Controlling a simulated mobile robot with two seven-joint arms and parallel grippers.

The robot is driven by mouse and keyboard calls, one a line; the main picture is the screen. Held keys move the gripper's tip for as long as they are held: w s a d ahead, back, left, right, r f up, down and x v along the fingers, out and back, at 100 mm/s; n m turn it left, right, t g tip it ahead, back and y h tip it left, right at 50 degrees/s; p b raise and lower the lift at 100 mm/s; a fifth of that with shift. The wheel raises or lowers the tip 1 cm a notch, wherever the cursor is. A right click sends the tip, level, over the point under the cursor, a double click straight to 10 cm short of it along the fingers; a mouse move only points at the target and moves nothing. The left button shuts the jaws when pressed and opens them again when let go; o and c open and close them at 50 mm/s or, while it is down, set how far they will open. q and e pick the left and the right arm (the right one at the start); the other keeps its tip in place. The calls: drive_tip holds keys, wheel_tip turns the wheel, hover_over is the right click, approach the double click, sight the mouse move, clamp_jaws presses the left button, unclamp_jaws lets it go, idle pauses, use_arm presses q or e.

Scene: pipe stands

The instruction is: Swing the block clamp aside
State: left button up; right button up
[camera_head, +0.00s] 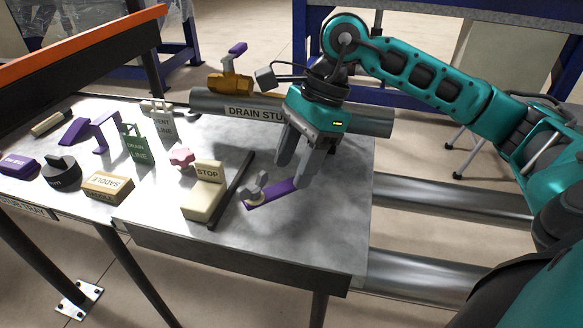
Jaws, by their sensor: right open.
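A flat purple bar with a grey wing knob (256,192) at its left end lies on the metal bench top, and I take it to be the block clamp (284,193). A cream STOP block (203,201) stands to its left, with a dark rod (232,190) lying between them. My right gripper (295,172) points down over the bench, open and empty. Its fingers are just above and behind the purple bar in the view; I see no clear contact. My left gripper is out of view.
A grey pipe marked DRAIN STUB (365,120) with a brass valve (229,82) runs along the back. Left are a pink knob (181,157), a SADDLE block (108,187), a green DRAIN LINE tag (134,146) and a purple bracket (91,131). The bench's front right is clear.

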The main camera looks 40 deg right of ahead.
use_arm(q)
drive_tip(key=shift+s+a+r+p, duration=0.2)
drive_tip(key=shift+p, duration=0.4)
use_arm(e)
drive_tip(key=v, duration=1)
drive_tip(key=shift+r, duration=0.4)
drive_tip(key=shift+d, duration=0.1)
